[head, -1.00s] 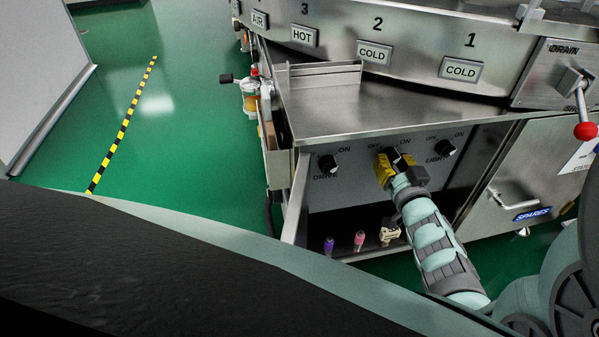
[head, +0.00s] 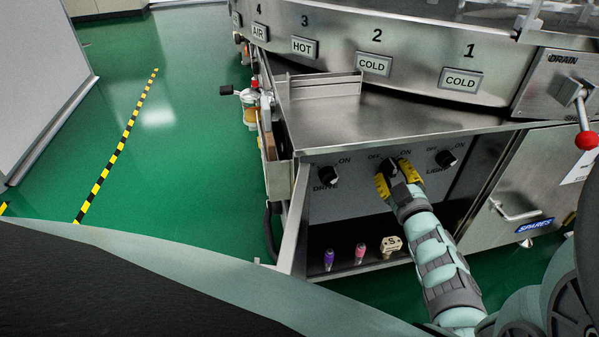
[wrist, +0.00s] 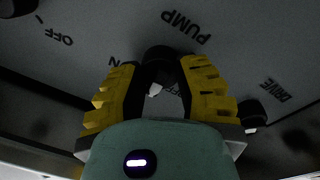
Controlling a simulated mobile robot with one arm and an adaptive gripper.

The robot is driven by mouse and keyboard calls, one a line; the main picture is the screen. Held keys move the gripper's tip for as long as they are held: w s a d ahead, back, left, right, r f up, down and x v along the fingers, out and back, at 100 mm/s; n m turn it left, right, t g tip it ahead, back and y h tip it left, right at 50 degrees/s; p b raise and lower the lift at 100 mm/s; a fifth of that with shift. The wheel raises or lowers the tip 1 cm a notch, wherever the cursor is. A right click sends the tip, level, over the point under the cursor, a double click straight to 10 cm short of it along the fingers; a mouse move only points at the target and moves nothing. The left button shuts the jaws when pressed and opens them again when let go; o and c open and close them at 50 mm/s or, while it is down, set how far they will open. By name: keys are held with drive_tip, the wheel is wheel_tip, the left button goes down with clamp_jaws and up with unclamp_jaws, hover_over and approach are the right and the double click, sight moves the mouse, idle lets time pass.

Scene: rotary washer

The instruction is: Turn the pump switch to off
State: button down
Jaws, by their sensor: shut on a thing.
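The pump switch (head: 391,168) is a dark round knob on the grey panel (head: 318,208), between the drive knob (head: 328,176) and the light knob (head: 446,158). It also shows in the wrist view (wrist: 158,56), below the upside-down PUMP label (wrist: 186,27). My gripper (head: 397,181) is shut on this switch, with one yellow finger on each side of it; the fingers also show in the wrist view (wrist: 160,88). A white mark shows on the knob between the fingers. Part of the OFF lettering shows there too. The exact setting is hard to tell.
A steel ledge (head: 390,122) overhangs the panel. A shelf below holds a purple item (head: 328,260), a pink item (head: 360,254) and a cream tag (head: 391,246). A steel SPARES door (head: 520,195) stands to the right. Green floor (head: 200,130) lies open at left.

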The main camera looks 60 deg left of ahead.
drive_tip(key=n+b, duration=0.1)
drive_tip(key=n, duration=0.3)
drive_tip(key=shift+b, duration=0.35)
drive_tip(key=shift+n+g+y+b, duration=0.35)
drive_tip(key=shift+n+b, duration=0.6)
drive_tip(key=shift+n, duration=1.45)
drive_tip(key=c, duration=0.5)
unclamp_jaws()
drive_tip(key=shift+a, duration=0.15)
drive_tip(key=shift+v, duration=6.1)
